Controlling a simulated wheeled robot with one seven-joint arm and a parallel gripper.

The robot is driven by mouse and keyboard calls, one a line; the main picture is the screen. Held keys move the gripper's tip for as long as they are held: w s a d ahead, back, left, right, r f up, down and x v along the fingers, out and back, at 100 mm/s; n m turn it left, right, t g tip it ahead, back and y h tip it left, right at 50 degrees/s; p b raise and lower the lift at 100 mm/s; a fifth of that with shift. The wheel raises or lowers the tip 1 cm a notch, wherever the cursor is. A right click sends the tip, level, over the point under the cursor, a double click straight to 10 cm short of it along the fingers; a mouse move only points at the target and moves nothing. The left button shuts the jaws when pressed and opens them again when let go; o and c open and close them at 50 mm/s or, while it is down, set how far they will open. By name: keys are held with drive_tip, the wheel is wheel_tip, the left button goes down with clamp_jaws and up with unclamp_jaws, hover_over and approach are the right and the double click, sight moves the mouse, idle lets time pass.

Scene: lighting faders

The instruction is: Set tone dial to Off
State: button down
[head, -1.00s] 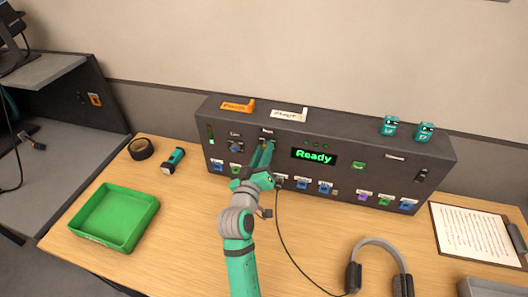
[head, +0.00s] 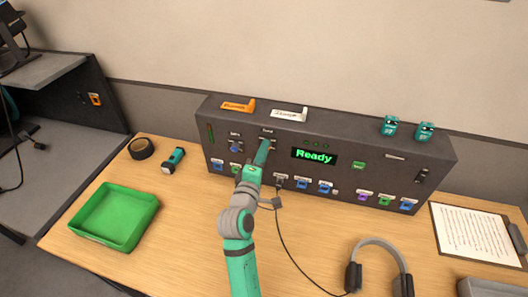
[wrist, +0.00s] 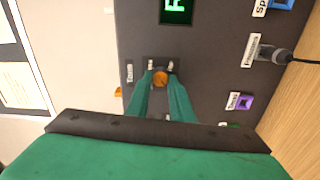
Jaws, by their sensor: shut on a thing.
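The orange tone dial (wrist: 160,78) sits on the front of the dark console, beside a label that appears to read Tone (wrist: 130,71). In the wrist view the two green fingers of my gripper (wrist: 161,82) are closed on either side of the dial. In the head view my gripper (head: 265,145) reaches the upper left part of the panel and hides most of the dial. The dial's pointer and position marks cannot be read.
The console (head: 430,165) has a lit Ready display (head: 313,155), a blue dial (head: 235,148) left of my gripper and several coloured parts along its lower edge. A cable (head: 284,235) runs over the table. A green tray (head: 115,216) and headphones (head: 380,245) lie in front.

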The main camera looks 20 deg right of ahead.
drive_tip(key=shift+d+n, duration=0.1)
drive_tip(key=shift+n, duration=0.4)
drive_tip(key=c, duration=1.6)
unclamp_jaws()
drive_tip(key=shift+w, duration=0.1)
drive_tip(key=shift+o, duration=0.2)
drive_tip(key=v, duration=1.1)
drive_tip(key=shift+f, duration=0.1)
